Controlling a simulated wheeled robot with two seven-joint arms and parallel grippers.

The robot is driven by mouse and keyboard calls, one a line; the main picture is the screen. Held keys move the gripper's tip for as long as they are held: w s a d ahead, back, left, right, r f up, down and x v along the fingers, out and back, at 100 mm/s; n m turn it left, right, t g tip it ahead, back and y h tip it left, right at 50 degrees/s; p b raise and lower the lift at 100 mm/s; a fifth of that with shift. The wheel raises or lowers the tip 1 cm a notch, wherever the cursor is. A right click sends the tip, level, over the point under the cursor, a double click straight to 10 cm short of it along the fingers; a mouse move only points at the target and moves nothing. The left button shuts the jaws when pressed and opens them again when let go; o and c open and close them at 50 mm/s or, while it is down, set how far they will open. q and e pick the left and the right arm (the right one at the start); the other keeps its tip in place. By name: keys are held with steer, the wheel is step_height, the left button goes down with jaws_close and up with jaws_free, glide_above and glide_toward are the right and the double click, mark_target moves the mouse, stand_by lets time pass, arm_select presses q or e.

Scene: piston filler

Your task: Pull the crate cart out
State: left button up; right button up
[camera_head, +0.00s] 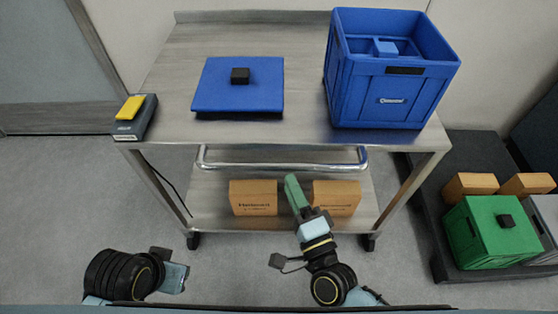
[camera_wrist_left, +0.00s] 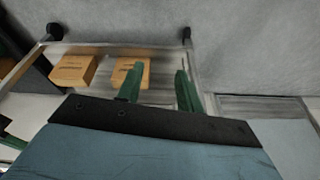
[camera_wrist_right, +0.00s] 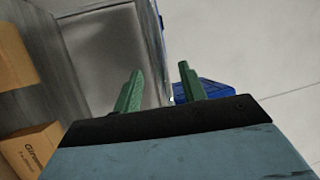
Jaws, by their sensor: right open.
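The crate cart (camera_head: 165,75) is a metal two-shelf trolley with a horizontal handle bar (camera_head: 285,166) across its front. An open blue crate (camera_head: 395,95) stands at the right of its top shelf. My right gripper (camera_head: 294,185) points up just below the middle of the handle in the head view, apart from it in the picture. Its green fingers are apart and empty in the right wrist view (camera_wrist_right: 160,85). My left arm is low at the left front, its fingers hidden in the head view. In the left wrist view my left gripper (camera_wrist_left: 157,80) is open and empty.
A blue lid (camera_head: 238,95) with a black knob and a grey device (camera_head: 133,125) with a yellow top lie on the top shelf. Two cardboard boxes (camera_head: 253,198) stand on the lower shelf. A dark platform (camera_head: 440,225) with a green box is at the right.

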mark_target(282, 166)
steer(key=b+x, duration=0.1)
steer(key=x, duration=0.5)
steer(key=shift+w+a, duration=0.1)
steer(key=shift+w, duration=0.15)
arm_select(q)
steer(key=shift+s+d+r+t, duration=0.1)
steer(key=shift+d+r+t, duration=0.1)
steer(key=shift+r, duration=0.55)
steer(key=shift+d+r+t, duration=0.1)
steer(key=shift+d+r, duration=0.1)
steer(key=shift+r, duration=0.5)
arm_select(e)
steer(key=shift+w+a+r, duration=0.15)
steer(key=shift+w+a, duration=0.15)
steer(key=shift+w, duration=0.35)
steer(key=shift+c, duration=0.2)
jaws_close()
